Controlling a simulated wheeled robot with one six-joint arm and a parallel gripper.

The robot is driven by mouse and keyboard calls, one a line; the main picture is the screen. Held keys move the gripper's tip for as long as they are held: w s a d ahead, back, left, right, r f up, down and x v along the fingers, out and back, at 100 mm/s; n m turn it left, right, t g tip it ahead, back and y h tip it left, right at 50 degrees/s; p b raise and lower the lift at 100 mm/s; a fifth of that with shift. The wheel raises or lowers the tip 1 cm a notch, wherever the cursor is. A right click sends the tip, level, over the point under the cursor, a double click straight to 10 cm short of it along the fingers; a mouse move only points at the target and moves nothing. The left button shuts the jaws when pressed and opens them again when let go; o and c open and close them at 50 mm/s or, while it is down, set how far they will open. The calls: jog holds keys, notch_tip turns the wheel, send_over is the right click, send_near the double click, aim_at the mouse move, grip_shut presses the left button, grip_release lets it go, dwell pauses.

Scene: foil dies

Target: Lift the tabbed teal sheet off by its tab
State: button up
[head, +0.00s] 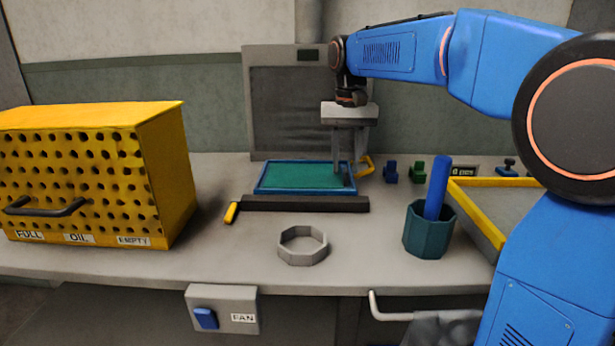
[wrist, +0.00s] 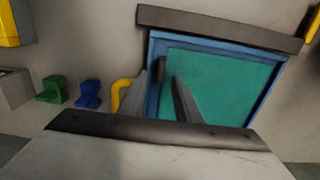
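The teal sheet (head: 300,175) lies flat in a blue-rimmed frame (head: 263,183) on the bench. In the wrist view the sheet (wrist: 225,85) fills most of the frame (wrist: 275,75). My gripper (head: 346,174) points down at the frame's right end. In the wrist view my gripper (wrist: 163,75) is open, with a gap between its fingers. One finger shows over the sheet and the other by the frame's side rim; I cannot tell whether either touches. I cannot make out the tab; my fingers cover part of that end. A yellow bent handle (head: 366,165) stands beside the frame there.
A dark bar (head: 305,204) lies in front of the frame. A grey ring (head: 302,246), a teal cup (head: 428,232) with a blue rod, and a yellow perforated cabinet (head: 160,180) stand around it. Small blue (head: 390,172) and green (head: 415,170) blocks sit right of the frame.

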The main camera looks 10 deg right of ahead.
grip_shut()
dwell(1.4)
